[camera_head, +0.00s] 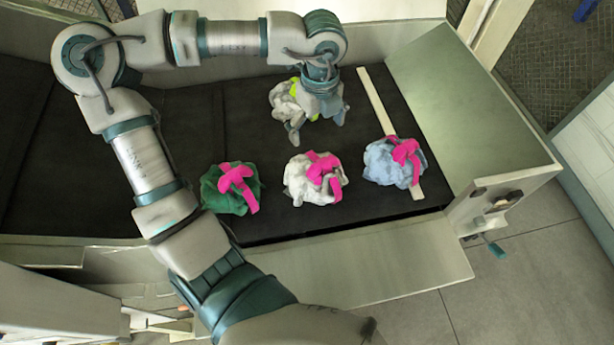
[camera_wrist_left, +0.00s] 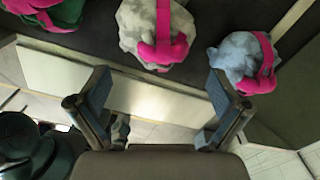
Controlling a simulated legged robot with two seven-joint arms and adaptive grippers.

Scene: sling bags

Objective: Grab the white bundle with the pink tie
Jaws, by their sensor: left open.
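The white bundle with the pink tie (camera_head: 297,190) sits on the black belt, in the middle of the front row. In the left wrist view the white bundle (camera_wrist_left: 133,22) is at the top edge, partly cut off, with its pink tie facing the camera. My left gripper (camera_head: 316,122) is open and empty, above the belt and behind this bundle. In the wrist view its two fingers (camera_wrist_left: 160,98) are spread apart with nothing between them, and the bundle lies beyond them. My right gripper does not show.
A green bundle with a pink tie (camera_head: 222,196) is to the left, and a light blue one (camera_head: 383,166) to the right. A whitish bundle with a yellow-green tie (camera_head: 281,97) is partly hidden by my left gripper. A metal side wall (camera_head: 455,105) bounds the belt's right.

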